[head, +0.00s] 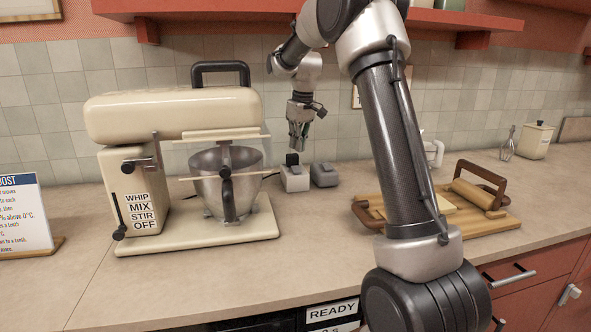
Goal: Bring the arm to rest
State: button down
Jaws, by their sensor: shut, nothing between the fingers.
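My gripper (298,146) points down over the back of the counter, right of the cream stand mixer (175,115). Its fingers are shut and hold nothing. My arm reaches up from the lower right and bends over to it near the top of the picture. Below the gripper stand a small white block-like object (295,179) with a black top and a small grey one (324,175). I cannot tell how much clearance lies between the fingertips and the black top.
A wooden tray (490,222) with a rolling pin lies right of my arm. A cream canister (535,140) and a whisk (508,148) stand farther right. A red shelf (470,20) hangs above. The front middle of the counter (270,270) is clear.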

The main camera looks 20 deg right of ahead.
dwell(0.3)
jog(key=shift+s+f+m, duration=0.1)
jog(key=shift+f+m, duration=0.2)
jog(key=shift+m, duration=0.2)
jog(key=s+a+r+m+t, duration=0.1)
jog(key=s, duration=1.9)
jog(key=s+a+r+m+t, duration=0.1)
jog(key=s+r, duration=0.1)
jog(key=s, duration=1.8)
jog(key=shift+a+r+m+t+h, duration=0.25)
jog(key=shift+a+m+t+h, duration=0.05)
jog(key=shift+m, duration=0.1)
